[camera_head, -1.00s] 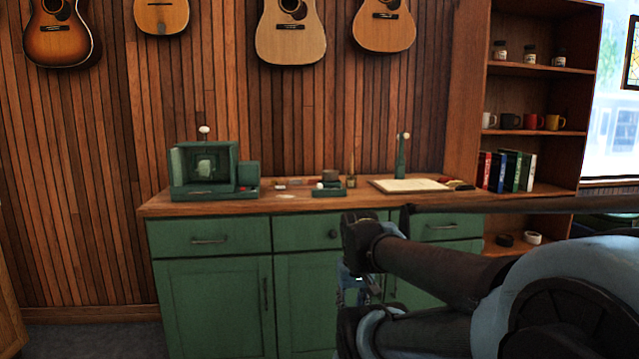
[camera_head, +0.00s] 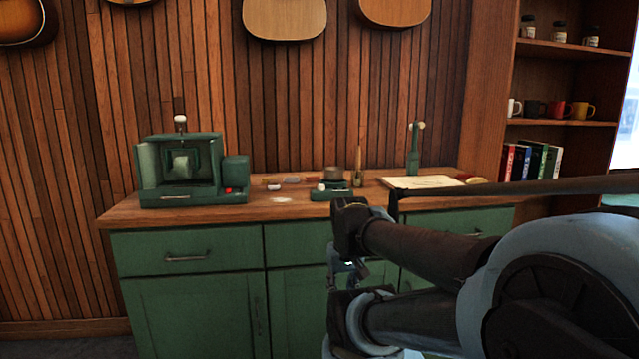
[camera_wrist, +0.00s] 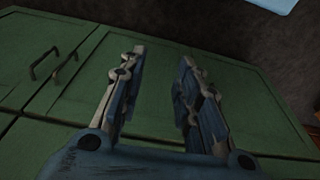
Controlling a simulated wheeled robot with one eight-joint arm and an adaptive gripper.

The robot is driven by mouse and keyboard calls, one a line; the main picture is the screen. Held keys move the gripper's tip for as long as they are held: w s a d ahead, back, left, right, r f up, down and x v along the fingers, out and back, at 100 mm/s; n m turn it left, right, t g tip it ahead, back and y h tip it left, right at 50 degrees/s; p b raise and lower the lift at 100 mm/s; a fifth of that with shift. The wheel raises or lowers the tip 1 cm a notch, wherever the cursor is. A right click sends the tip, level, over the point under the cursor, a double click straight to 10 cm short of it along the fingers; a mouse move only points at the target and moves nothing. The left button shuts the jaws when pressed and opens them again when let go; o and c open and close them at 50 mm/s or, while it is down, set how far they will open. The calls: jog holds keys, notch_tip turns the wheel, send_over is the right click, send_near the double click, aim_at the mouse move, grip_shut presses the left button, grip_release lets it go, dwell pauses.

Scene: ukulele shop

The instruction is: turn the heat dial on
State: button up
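No heat dial can be told for certain. A green box-shaped unit (camera_head: 180,172) with an open front stands on the left of the counter, with a small red part (camera_head: 228,190) at its lower right and a white knob (camera_head: 180,119) above it. A small green device (camera_head: 331,192) with a white round part and a dark top sits mid-counter. My gripper (camera_wrist: 162,57) is open and empty in the wrist view, facing the green cabinet doors. In the head view it is mostly hidden behind my arm, low in front of the cabinet and apart from both devices.
The wooden counter (camera_head: 112,216) tops green cabinets (camera_head: 190,310) with metal handles. A green stand (camera_head: 414,150), an open book or board (camera_head: 424,182) and small items lie on it. Shelves (camera_head: 562,123) with mugs and books stand right. Guitars hang above.

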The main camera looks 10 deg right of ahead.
jog(key=shift+w, duration=0.1)
notch_tip(320, 180, up, 38)
jog(key=f+n+g, duration=0.1)
jog(key=n+g, duration=0.1)
jog(key=n, duration=1.1)
send_over(321, 188)
jog(key=w, duration=0.1)
notch_tip(321, 188, down, 16)
jog(key=shift+w+d+f, duration=0.1)
jog(key=shift+w+d, duration=0.05)
grip_shut()
